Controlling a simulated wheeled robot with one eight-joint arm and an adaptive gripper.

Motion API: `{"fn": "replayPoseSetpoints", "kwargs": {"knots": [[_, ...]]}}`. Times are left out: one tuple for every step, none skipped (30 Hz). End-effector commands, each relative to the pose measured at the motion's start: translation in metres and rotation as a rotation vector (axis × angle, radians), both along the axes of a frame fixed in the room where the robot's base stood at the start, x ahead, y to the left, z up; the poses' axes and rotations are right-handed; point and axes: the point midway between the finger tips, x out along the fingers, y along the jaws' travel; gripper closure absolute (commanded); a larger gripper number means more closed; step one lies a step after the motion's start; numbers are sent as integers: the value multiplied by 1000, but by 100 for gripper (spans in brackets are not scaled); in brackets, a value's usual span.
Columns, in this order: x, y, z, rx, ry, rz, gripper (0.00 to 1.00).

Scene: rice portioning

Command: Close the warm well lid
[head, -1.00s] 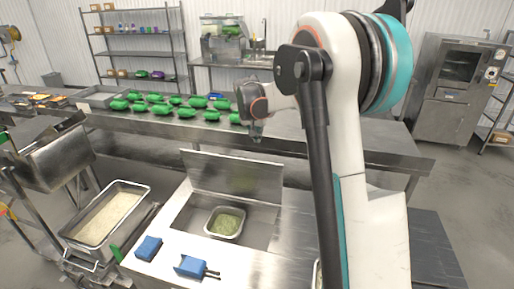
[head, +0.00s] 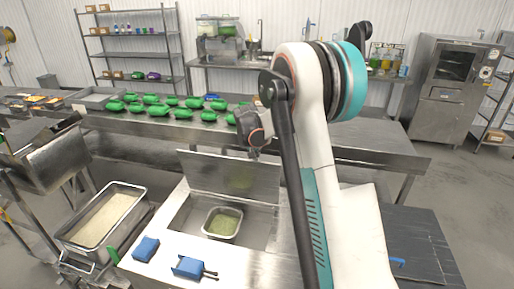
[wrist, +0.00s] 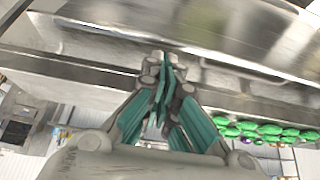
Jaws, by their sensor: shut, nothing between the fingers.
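The warm well lid (head: 215,176) is a flat steel panel standing raised at the back edge of the warm well (head: 185,217), which is open. A small metal pan (head: 223,236) of green food sits in the well. My gripper (head: 253,154) is shut and empty, with its fingertips close to the lid's top edge in the head view. Contact with the lid cannot be told. In the wrist view the teal-padded fingers (wrist: 163,65) are together. A broad shiny metal surface lies beyond them, and I cannot tell whether it is the lid.
A steel counter (head: 330,150) with several green items (head: 183,114) runs behind the well. Two blue objects, one at the left (head: 146,249) and one with dark handles (head: 188,267), lie on the front worktop. A rice pan (head: 140,194) stands at left.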

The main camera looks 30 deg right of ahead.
Motion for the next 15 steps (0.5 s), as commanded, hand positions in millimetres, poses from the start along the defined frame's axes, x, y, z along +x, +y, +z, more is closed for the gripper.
{"fn": "replayPoseSetpoints", "kwargs": {"knots": [[-2, 2, -1, 0, 0, 0, 100], [-3, 3, -1, 0, 0, 0, 100], [-4, 4, -1, 0, 0, 0, 100], [-5, 5, -1, 0, 0, 0, 100], [-5, 5, -1, 0, 0, 0, 100], [-5, 5, -1, 0, 0, 0, 100], [-5, 5, -1, 0, 0, 0, 100], [-5, 5, -1, 0, 0, 0, 100], [-5, 5, -1, 0, 0, 0, 100], [-5, 5, -1, 0, 0, 0, 100], [-5, 5, -1, 0, 0, 0, 100], [-5, 5, -1, 0, 0, 0, 100], [-5, 5, -1, 0, 0, 0, 100], [-5, 5, -1, -1, -1, 0, 100], [-6, 5, -1, -1, -1, 0, 100]]}}
